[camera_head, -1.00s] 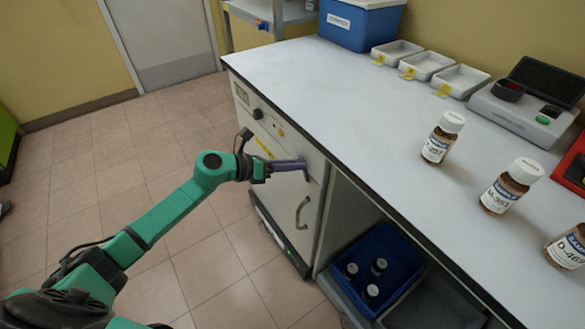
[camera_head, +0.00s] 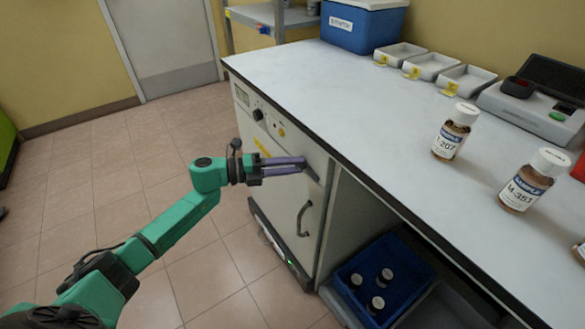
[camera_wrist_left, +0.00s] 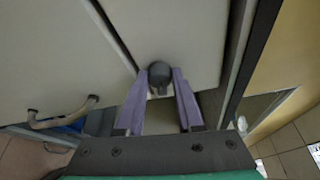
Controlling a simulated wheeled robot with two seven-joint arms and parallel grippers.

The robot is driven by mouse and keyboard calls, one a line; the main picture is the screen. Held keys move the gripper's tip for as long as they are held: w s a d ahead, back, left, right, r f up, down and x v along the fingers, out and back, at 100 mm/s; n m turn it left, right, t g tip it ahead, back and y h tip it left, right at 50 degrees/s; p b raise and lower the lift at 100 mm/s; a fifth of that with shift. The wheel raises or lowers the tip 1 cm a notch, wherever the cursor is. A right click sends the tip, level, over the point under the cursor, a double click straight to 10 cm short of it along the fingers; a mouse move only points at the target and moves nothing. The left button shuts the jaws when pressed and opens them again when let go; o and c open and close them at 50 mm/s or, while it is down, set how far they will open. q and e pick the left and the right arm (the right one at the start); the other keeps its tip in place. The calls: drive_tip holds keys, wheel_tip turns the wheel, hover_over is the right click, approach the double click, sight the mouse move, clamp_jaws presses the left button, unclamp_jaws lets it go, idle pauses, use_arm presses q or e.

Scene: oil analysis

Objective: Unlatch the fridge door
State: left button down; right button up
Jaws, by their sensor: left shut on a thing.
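The fridge (camera_head: 285,195) is the white cabinet under the bench. Its door front also fills much of the left wrist view (camera_wrist_left: 55,50). A dark grey latch (camera_head: 312,174) sits at the upper right of the door; in the left wrist view its rounded grey end (camera_wrist_left: 160,72) lies between the purple fingers. My left gripper (camera_head: 302,164) is shut on this latch and partly hides it. The curved door handle (camera_head: 303,218) is lower on the door and free of the gripper. The door looks closed against its frame. My right gripper is not in view.
The bench top (camera_head: 340,90) overhangs the fridge, with labelled sample bottles (camera_head: 455,131) on it at the right. A blue crate (camera_head: 345,272) with several small bottles stands in the open bay right of the fridge. The tiled floor (camera_head: 180,260) in front is free.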

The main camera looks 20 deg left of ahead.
use_arm(q)
drive_tip(key=shift+f+n+h, duration=0.1)
drive_tip(key=shift+n+h, duration=0.3)
drive_tip(key=shift+n, duration=0.7)
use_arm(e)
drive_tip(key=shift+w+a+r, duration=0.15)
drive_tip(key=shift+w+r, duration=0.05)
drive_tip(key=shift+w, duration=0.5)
use_arm(q)
drive_tip(key=shift+b, duration=0.3)
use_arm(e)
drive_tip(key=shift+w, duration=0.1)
use_arm(q)
drive_tip(key=c, duration=0.5)
unclamp_jaws()
drive_tip(key=shift+c, duration=0.2)
drive_tip(key=shift+a, duration=0.1)
drive_tip(key=v, duration=1.4)
drive_tip(key=shift+s+a+f+b, duration=0.15)
drive_tip(key=shift+s+f+b, duration=0.1)
drive_tip(key=shift+b, duration=0.05)
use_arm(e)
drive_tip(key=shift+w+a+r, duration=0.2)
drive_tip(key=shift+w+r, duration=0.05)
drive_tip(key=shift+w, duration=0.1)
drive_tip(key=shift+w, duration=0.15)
